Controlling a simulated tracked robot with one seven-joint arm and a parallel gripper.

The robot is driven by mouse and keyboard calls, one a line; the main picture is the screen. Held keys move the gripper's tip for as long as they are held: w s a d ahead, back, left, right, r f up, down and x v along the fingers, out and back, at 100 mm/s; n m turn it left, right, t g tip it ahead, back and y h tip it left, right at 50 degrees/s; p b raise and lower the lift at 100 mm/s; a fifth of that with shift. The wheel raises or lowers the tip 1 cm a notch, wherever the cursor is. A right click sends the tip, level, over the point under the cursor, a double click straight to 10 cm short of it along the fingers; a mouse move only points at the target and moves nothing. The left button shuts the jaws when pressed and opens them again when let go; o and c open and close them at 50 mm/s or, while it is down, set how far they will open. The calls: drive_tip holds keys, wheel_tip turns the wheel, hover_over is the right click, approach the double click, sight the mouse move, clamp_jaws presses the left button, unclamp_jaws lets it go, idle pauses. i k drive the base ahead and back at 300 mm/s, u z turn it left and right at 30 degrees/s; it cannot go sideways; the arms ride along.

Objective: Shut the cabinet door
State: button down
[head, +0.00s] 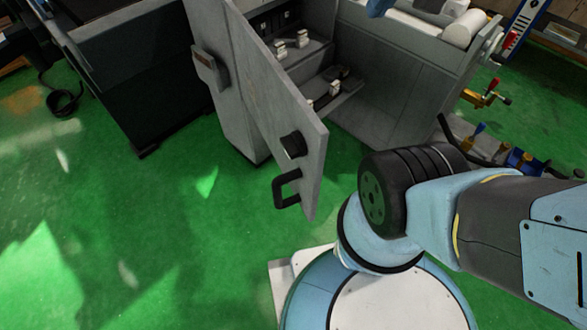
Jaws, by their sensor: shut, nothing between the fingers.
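The grey cabinet door (270,105) stands wide open in the head view, swung out toward me from the grey machine cabinet (390,95). Behind the door the cabinet's inside shows, with a shelf (335,92) and several small pale parts. My arm reaches in at the lower right, apart from the door in the picture. My gripper is not in view.
A dark box-like unit (140,85) stands at the upper left, with a cable (65,100) on the floor beside it. Several tools (495,145) lie at the right. The green floor (150,230) left of the door is clear.

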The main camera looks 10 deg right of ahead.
sight(278, 108)
drive_tip(key=u, duration=0.1)
drive_tip(key=k, duration=0.85)
drive_tip(key=u, duration=0.4)
